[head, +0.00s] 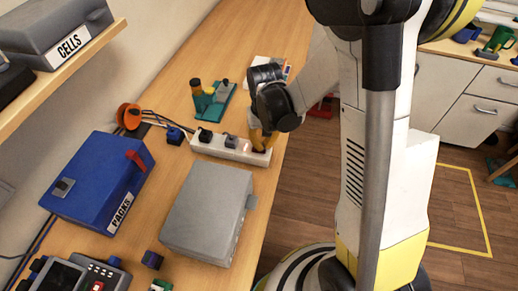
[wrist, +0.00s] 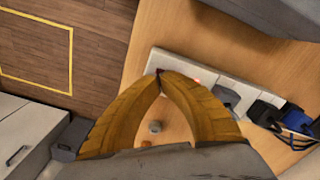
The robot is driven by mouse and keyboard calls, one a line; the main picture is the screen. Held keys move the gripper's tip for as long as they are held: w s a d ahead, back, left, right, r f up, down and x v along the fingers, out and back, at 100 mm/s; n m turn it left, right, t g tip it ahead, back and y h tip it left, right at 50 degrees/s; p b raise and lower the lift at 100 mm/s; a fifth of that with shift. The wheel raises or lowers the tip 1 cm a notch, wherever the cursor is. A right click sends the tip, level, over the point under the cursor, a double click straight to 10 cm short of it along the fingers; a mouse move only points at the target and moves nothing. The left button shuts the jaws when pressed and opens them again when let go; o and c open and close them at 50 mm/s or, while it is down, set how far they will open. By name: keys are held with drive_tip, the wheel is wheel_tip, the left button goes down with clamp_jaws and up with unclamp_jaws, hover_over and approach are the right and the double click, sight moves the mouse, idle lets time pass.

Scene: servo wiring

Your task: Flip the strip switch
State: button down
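The white power strip (head: 222,154) lies on the wooden bench, with dark plugs (head: 205,135) in it. In the wrist view the strip (wrist: 178,63) runs from the upper middle toward the lower right. My gripper (head: 262,146) points down at the strip's right end in the head view. In the wrist view my gripper's (wrist: 160,76) yellow fingertips meet, so it is shut, over the strip's end. A small dark spot shows at the tips; I cannot tell if it is the switch. A small reddish patch (wrist: 197,80) shows beside one finger. The fingers hide part of the strip.
A grey box (head: 205,210) stands in front of the strip. A blue box (head: 95,180) marked PACKS is at the left. A green stand (head: 212,104) is behind the strip. Cables and an orange item (head: 130,116) lie to the left. The bench edge is close on the right.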

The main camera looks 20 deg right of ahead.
drive_tip(key=shift+f+b, duration=0.55)
drive_tip(key=shift+f, duration=0.15)
drive_tip(key=shift+r, duration=0.15)
drive_tip(key=shift+r+p, duration=2.4)
drive_tip(key=shift+r, duration=1)
drive_tip(key=shift+s+r+b, duration=0.1)
drive_tip(key=shift+r+b, duration=0.2)
drive_tip(key=s+r+t+b, duration=0.7)
drive_tip(key=s+b, duration=0.2)
drive_tip(key=s, duration=0.2)
drive_tip(key=shift+s+r+n, duration=0.35)
drive_tip(key=shift+s+n, duration=0.05)
